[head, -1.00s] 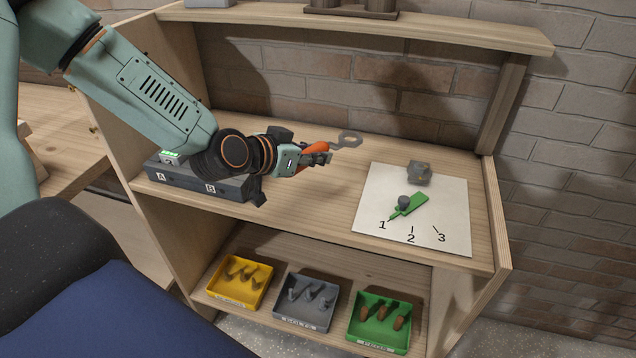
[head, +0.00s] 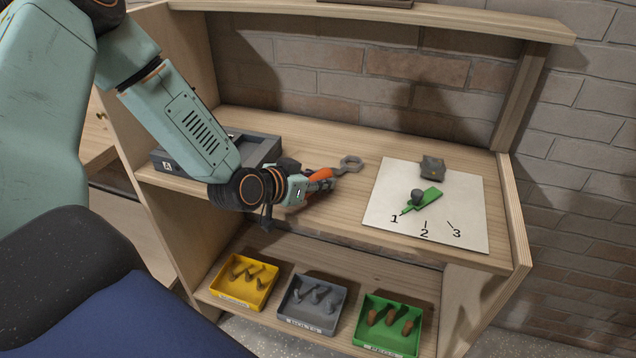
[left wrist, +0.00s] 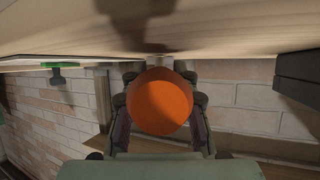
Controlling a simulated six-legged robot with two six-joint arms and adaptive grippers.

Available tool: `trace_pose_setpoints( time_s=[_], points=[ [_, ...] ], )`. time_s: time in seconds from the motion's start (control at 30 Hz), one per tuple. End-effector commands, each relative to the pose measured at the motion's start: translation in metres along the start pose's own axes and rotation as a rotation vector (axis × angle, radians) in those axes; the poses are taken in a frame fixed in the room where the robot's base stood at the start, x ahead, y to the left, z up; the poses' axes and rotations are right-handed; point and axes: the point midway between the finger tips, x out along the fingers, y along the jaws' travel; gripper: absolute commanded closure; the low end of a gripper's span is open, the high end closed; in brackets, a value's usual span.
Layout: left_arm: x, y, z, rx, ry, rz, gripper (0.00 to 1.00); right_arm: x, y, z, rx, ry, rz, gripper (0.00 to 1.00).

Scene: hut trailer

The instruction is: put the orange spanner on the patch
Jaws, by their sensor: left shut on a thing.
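The orange spanner has an orange handle (head: 319,174) and a grey open-ended head (head: 351,163). My left gripper (head: 322,181) is shut on the handle, and the head sticks out to the right over the wooden shelf (head: 345,215). In the left wrist view the round orange handle end (left wrist: 160,102) sits between the two fingers and hides most of what lies beyond. I cannot make out for sure which surface is the patch. A white panel (head: 385,208) with the marks 1, 2 and 3 lies right of the spanner. My right gripper is not in view.
A green pointer (head: 427,201) with a dark knob is on the panel, its tip towards 1. A grey block (head: 433,168) is at the panel's back. A dark grey box (head: 255,150) stands left. Yellow (head: 226,293), grey (head: 299,319) and green (head: 365,336) trays are below.

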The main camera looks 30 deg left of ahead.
Motion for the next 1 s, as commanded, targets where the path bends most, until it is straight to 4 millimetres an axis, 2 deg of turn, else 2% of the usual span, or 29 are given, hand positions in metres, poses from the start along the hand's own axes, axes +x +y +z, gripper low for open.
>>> trace_pose_setpoints(
  time_s=[0.13, 0.17, 0.4, 0.77, 1.0],
  points=[
    [-0.001, 0.0, -0.003, 0.001, 0.004, -0.001, 1.0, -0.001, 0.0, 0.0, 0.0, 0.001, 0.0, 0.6],
    [-0.001, 0.0, -0.002, 0.0, 0.002, 0.0, 0.7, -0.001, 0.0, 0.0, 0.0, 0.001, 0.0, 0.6],
    [-0.001, 0.0, -0.002, 0.0, 0.002, 0.0, 0.5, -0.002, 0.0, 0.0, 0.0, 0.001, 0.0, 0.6],
    [-0.003, 0.0, -0.003, -0.002, 0.001, 0.0, 0.48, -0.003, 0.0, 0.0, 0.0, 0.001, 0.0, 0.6],
    [-0.024, -0.001, -0.004, -0.007, 0.001, -0.002, 0.48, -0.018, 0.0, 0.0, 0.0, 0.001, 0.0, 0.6]
  ],
)
